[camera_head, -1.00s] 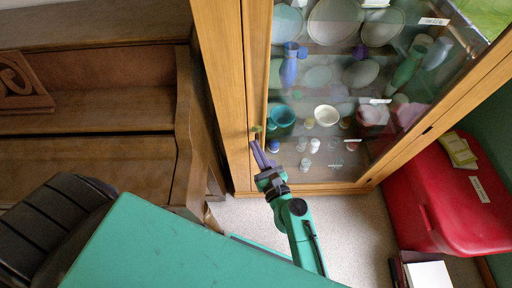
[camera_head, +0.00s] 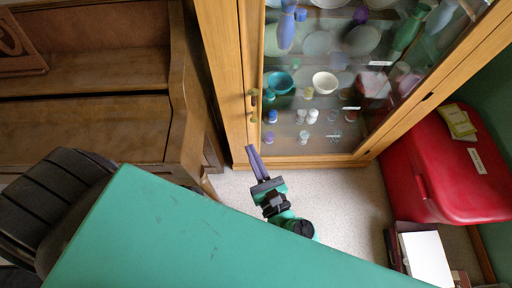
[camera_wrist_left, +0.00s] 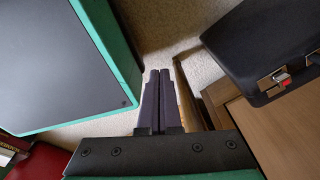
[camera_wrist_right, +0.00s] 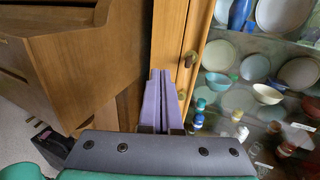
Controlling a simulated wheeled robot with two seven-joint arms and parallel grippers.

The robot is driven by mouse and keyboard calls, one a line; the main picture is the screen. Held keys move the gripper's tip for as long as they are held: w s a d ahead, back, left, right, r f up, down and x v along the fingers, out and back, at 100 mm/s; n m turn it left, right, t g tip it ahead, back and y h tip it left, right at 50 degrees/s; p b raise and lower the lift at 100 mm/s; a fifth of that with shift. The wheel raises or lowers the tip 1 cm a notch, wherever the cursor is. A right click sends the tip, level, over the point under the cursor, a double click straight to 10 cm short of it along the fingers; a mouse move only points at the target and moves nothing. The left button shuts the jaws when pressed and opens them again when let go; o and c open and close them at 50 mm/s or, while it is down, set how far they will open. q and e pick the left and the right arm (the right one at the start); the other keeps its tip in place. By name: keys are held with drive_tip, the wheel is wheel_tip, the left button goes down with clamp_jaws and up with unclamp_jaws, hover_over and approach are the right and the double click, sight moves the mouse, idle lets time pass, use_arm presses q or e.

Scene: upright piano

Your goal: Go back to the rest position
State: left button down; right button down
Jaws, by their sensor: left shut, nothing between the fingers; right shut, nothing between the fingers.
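My right gripper (camera_head: 252,158) shows in the head view in front of the lower frame of the display cabinet (camera_head: 229,90). Its purple fingers are together with nothing between them. In the right wrist view the right gripper (camera_wrist_right: 161,82) points at the cabinet's wooden frame, left of its knobs. My left gripper is not seen in the head view. In the left wrist view the left gripper (camera_wrist_left: 159,82) has its fingers together and empty, above pale carpet. Whether the right fingertips touch the cabinet I cannot tell.
The glass-fronted cabinet holds bowls, vases and small jars. A brown piano (camera_head: 90,120) stands at left with a black padded seat (camera_head: 48,205) before it. A red chest (camera_head: 440,180) is at right, with books (camera_head: 425,258) on the floor. Pale carpet (camera_head: 345,200) lies between.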

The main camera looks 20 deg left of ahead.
use_arm(q)
drive_tip(key=shift+s+d, duration=0.2)
drive_tip(key=shift+s, duration=0.15)
use_arm(e)
drive_tip(key=shift+f, duration=0.1)
